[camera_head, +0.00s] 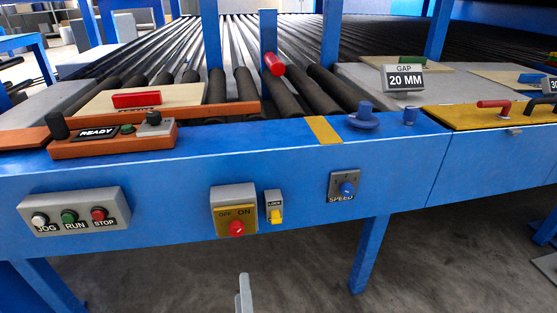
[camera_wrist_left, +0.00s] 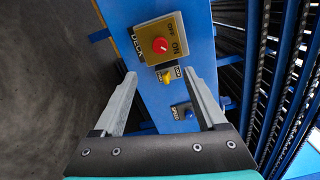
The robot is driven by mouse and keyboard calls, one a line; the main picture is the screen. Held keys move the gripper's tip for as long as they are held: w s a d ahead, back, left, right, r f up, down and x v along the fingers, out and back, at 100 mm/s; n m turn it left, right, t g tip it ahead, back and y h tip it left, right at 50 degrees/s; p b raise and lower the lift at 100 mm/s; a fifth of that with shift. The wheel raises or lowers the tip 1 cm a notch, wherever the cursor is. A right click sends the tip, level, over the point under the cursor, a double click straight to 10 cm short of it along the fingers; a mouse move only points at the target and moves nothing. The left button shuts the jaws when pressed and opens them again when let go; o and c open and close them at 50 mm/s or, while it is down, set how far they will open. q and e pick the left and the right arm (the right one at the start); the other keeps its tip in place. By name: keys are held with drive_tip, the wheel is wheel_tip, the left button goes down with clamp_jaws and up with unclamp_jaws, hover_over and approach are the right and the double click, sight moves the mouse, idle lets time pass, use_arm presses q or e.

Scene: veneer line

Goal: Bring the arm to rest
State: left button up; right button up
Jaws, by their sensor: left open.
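My left gripper (camera_head: 243,295) shows as a grey fingertip at the bottom middle of the head view, below the front of the blue machine frame (camera_head: 130,195). In the left wrist view my left gripper (camera_wrist_left: 161,76) is open with nothing between its two grey fingers. Beyond and between its fingertips are the yellow OFF/ON plate with a red knob (camera_wrist_left: 159,45) and the small yellow lock switch (camera_wrist_left: 166,77). The gripper looks apart from both. The rest of the left arm is hidden, and my right gripper is in neither view.
The front panel carries a JOG/RUN/STOP box (camera_head: 75,213), the OFF/ON plate (camera_head: 235,211), the lock switch (camera_head: 275,207) and a speed dial (camera_head: 344,187). A blue leg (camera_head: 369,255) stands to the right. Open grey floor (camera_head: 190,280) lies below. Rollers (camera_head: 325,90) run behind.

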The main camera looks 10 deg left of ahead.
use_arm(q)
drive_tip(key=s+a+f+n+g+h+p, duration=0.1)
drive_tip(key=s+a+f+n+g+p, duration=0.25)
drive_tip(key=f, duration=0.75)
drive_tip(key=s+a+f+g+h+p, duration=0.1)
drive_tip(key=s+a+f+g+p, duration=0.15)
drive_tip(key=s+f+g, duration=0.6)
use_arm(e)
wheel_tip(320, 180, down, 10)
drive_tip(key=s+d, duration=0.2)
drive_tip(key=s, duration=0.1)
use_arm(q)
drive_tip(key=s+a+f+n+g+h+p, duration=0.1)
drive_tip(key=s+a+f+n+p, duration=0.1)
drive_tip(key=s+a+f+n, duration=0.1)
drive_tip(key=s+a+f+n+g+h+p, duration=0.1)
drive_tip(key=s+a+f+n+g+p, duration=0.1)
drive_tip(key=s+f+n, duration=0.4)
drive_tip(key=s+a+n+p, duration=0.1)
drive_tip(key=s+a+n, duration=0.1)
drive_tip(key=s, duration=0.2)
drive_tip(key=shift+s+a+f, duration=0.15)
drive_tip(key=shift+s, duration=0.1)
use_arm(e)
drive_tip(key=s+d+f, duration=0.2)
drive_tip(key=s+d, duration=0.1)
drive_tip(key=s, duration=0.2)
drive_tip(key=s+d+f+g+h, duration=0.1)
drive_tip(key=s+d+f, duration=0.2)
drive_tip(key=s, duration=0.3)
